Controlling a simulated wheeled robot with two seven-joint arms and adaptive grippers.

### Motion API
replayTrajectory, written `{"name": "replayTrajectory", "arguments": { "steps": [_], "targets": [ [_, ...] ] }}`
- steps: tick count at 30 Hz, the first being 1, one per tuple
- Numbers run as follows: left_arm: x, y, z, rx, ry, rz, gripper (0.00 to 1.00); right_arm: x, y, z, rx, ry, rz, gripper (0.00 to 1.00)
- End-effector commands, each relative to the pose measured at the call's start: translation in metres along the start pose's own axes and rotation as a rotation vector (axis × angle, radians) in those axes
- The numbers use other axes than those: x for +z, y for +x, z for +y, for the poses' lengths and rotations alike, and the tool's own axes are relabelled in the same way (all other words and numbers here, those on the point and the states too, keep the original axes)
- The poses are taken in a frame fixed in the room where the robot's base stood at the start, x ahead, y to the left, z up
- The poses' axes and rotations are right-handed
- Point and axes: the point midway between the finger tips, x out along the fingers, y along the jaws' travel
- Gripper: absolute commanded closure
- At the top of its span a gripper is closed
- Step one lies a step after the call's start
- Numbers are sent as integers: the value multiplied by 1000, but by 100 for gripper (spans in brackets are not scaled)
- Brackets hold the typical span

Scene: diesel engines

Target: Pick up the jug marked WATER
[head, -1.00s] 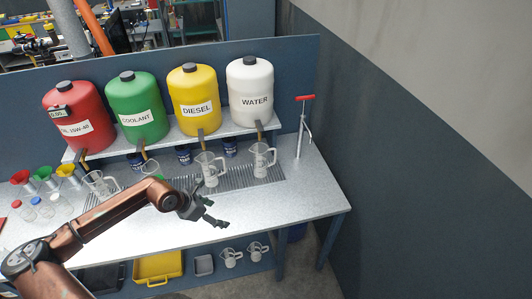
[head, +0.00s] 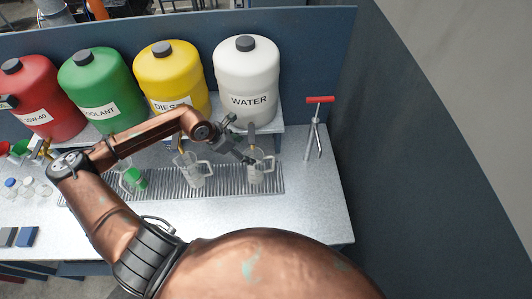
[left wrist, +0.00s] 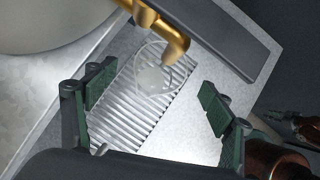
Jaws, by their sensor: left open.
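A clear jug (head: 257,173) stands on the ribbed drip grate, below the white tank (head: 247,85) lettered WATER. No lettering can be read on the jug itself. In the left wrist view the clear jug (left wrist: 152,78) shows from above, partly under a brass tap (left wrist: 160,30). My left gripper (head: 240,140) is open and empty, above and just left of the jug, partly covering it in the head view. In the left wrist view its two fingers (left wrist: 156,95) are spread wide, with the jug ahead between them. My right gripper is not in view.
Yellow (head: 170,80), green (head: 98,90) and red (head: 40,105) tanks stand left of the white one. Another clear jug (head: 194,177) is on the grate (head: 225,183) to the left. A red-handled stand (head: 315,130) is at right.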

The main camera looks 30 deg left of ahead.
Motion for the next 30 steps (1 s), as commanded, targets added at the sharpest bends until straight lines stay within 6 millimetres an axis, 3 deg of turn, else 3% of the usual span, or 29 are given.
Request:
{"name": "replayTrajectory", "arguments": {
  "steps": [2,14,23,30],
  "targets": [
    [-1,2,-1,-1,-1,0,24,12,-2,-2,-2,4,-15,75],
    [4,48,2,-6,-4,2,24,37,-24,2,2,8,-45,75],
    [1,81,3,-3,-3,4,24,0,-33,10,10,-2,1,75],
    [0,82,3,-3,-2,4,25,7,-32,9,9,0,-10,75]
  ]
}}
